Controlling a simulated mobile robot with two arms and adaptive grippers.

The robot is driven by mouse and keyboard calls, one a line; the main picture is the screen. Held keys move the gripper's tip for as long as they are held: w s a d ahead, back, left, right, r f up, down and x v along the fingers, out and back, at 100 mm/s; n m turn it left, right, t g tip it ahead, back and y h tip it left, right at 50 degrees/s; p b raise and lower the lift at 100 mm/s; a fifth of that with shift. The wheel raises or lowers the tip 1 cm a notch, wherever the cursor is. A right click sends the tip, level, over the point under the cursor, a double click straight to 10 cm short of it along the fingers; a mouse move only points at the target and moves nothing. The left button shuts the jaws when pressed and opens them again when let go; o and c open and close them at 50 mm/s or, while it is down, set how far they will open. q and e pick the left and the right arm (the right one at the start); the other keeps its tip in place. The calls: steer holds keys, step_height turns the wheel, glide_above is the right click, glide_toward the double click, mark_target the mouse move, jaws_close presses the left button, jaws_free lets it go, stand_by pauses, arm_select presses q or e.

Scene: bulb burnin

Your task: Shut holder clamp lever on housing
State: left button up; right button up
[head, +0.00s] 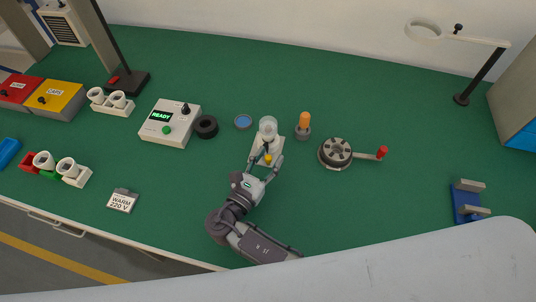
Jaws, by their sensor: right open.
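The housing (267,125), a clear cup-like piece, stands upright at the far end of the pale holder (276,147) near the middle of the bench. A small yellow knob (268,158), which looks like the end of the clamp lever, shows at the near side of the holder. My right gripper (263,160) comes from below and is open, with its fingers close around the knob and the near part of the holder. I cannot tell whether a finger touches the lever. The gripper hides part of the holder and lever. My left gripper is out of view.
An orange piece in a grey cup (304,125) stands just right of the holder. A round device with a red-knobbed crank (336,152) is farther right. A black ring (206,127), a blue disc (243,122) and a READY box (170,122) are left.

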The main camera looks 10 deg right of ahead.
step_height(320, 180, up, 10)
steer(key=shift+f, duration=0.1)
steer(key=shift+s+a+f, duration=0.1)
stand_by(0.7)
